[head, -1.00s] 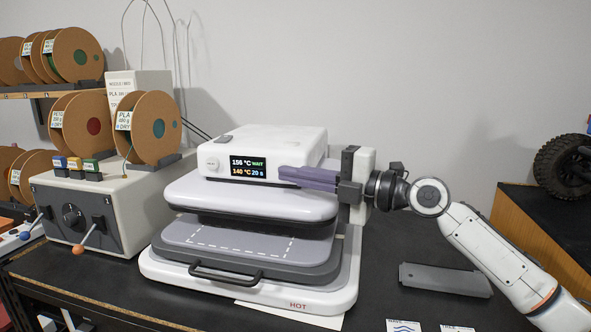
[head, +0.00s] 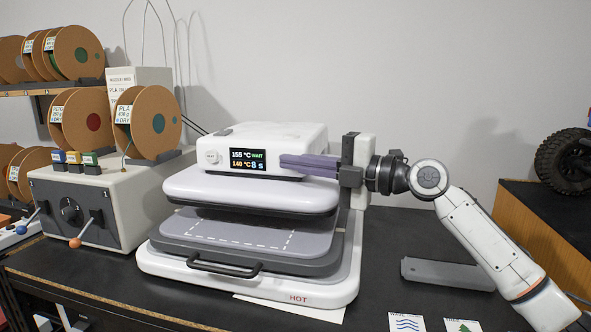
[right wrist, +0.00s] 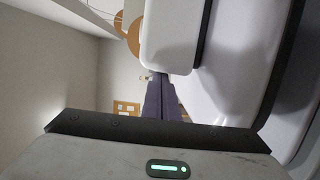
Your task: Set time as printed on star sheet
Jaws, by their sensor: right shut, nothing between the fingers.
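The white heat press (head: 250,191) stands open on the black table, its upper plate raised above the grey lower plate (head: 245,232). Its display (head: 247,159) reads 155 °C WAIT above 140 °C 8 s. The fingers also show in the right wrist view (right wrist: 160,97). No sheet with a star is visible. My left gripper is out of view.
A wave sheet (head: 407,323) and a sheet with green print (head: 461,325) lie at the front edge. A white sheet (head: 290,310) is partly under the press. A grey flat piece (head: 447,273) lies right. A control box (head: 85,205) and spools (head: 147,122) stand left.

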